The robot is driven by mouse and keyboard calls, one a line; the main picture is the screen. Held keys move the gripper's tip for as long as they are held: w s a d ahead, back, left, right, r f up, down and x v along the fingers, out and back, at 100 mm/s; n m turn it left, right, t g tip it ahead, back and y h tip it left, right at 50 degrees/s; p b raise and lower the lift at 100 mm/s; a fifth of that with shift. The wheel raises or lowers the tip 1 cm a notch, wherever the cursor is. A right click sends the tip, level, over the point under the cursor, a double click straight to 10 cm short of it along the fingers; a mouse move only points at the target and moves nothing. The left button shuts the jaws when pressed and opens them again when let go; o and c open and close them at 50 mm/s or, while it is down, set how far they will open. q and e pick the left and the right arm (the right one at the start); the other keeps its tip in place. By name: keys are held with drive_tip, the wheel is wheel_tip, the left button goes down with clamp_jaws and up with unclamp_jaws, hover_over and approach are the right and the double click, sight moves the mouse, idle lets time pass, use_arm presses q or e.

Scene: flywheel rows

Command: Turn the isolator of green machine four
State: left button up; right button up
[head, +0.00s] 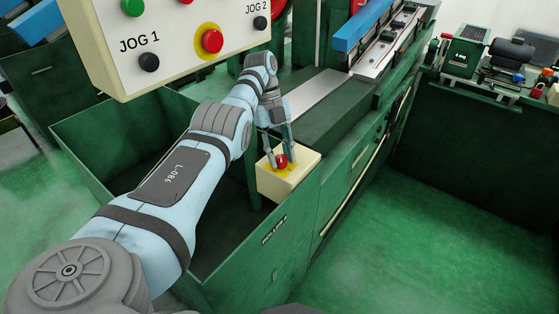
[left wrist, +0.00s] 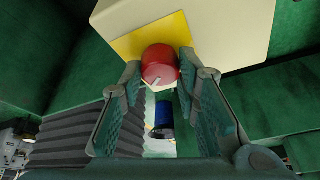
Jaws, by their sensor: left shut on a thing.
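The isolator is a red knob (head: 281,161) on a yellow plate (head: 266,162), set on a cream box (head: 290,181) at the corner of the green machine (head: 285,233). My left gripper (head: 281,156) reaches down to it from above in the head view. In the left wrist view the red knob (left wrist: 160,66) sits between the two fingertips of my left gripper (left wrist: 161,80), which are shut on it. A pale mark shows on the knob's face. The yellow plate (left wrist: 130,42) and cream box (left wrist: 235,25) lie behind it. My right gripper is not in view.
A cream control panel (head: 170,40) with JOG 1 and JOG 2 buttons and a red button (head: 212,41) hangs close above my left arm. An open green bin (head: 110,125) lies under the arm. Green floor (head: 410,230) is clear at the right.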

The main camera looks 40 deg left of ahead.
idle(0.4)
use_arm(q)
drive_tip(key=o, duration=1.2)
drive_tip(key=shift+c, duration=0.2)
